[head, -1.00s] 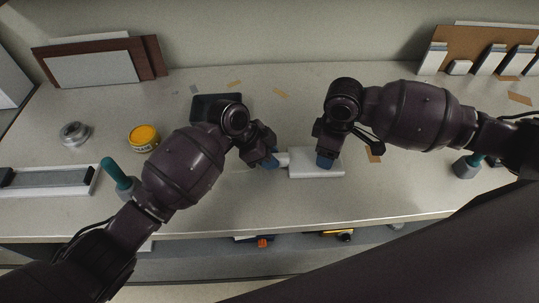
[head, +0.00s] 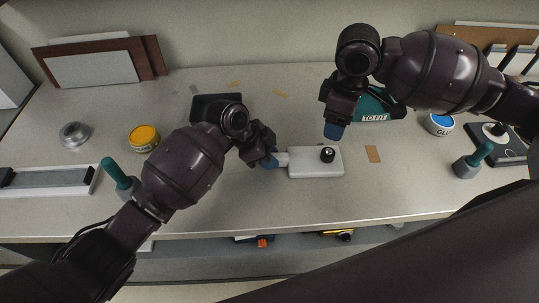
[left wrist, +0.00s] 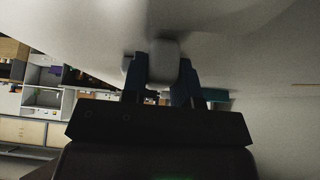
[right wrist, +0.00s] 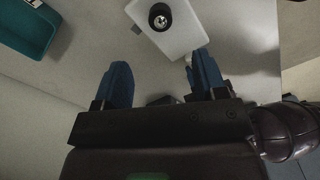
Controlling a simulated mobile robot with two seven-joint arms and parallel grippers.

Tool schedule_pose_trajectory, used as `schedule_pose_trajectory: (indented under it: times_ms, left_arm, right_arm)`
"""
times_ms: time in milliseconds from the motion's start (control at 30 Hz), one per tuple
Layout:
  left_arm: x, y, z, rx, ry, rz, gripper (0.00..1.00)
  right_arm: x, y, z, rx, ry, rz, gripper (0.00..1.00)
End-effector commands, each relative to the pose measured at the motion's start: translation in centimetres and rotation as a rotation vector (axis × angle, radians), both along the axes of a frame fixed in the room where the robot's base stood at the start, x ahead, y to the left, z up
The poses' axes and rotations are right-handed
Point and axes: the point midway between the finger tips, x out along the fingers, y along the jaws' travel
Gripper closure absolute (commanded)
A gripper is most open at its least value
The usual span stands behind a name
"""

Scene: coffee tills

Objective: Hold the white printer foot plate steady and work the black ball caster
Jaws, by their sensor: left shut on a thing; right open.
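The white printer foot plate (head: 306,164) lies on the bench in the head view, with a narrow tab at its left end. The black ball caster (head: 327,154) stands on the plate near its right end. In the right wrist view the plate (right wrist: 183,38) and the caster (right wrist: 159,17) show beyond the fingers. My left gripper (head: 272,160) is shut on the plate's tab; the left wrist view shows the tab (left wrist: 164,66) between the blue fingers. My right gripper (head: 334,130) is open and empty, above and behind the plate, apart from the caster.
A teal tray labelled TO FIT (head: 374,105) lies behind my right gripper. A white tub with a blue lid (head: 439,123) and a teal-handled tool (head: 472,160) stand at right. A yellow tub (head: 143,137) and black tray (head: 205,105) lie at left.

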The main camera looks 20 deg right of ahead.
Motion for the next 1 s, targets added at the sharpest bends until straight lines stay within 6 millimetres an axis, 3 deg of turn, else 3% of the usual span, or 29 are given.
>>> schedule_pose_trajectory:
  times_ms: [133,433,467,633,1000]
  left_arm:
    - [0.0,-0.02,0.05,-0.001,-0.001,0.001,1.0]
    - [0.0,-0.03,0.04,-0.001,0.0,0.0,1.0]
    - [0.0,-0.03,0.04,-0.001,0.0,0.0,0.71]
    - [0.0,-0.03,0.04,-0.001,0.0,-0.001,0.45]
    - [0.08,0.18,0.34,0.0,-0.001,0.0,0.43]
  right_arm:
    - [0.01,-0.02,1.06,-0.001,-0.001,0.0,0.35]
    - [-0.01,-0.01,1.31,0.0,0.0,0.0,0.35]
    - [-0.01,-0.01,1.3,0.0,0.0,0.0,0.35]
    - [-0.01,-0.01,1.28,0.0,0.0,0.0,0.35]
    - [-0.01,-0.01,1.26,0.0,0.0,0.0,0.35]
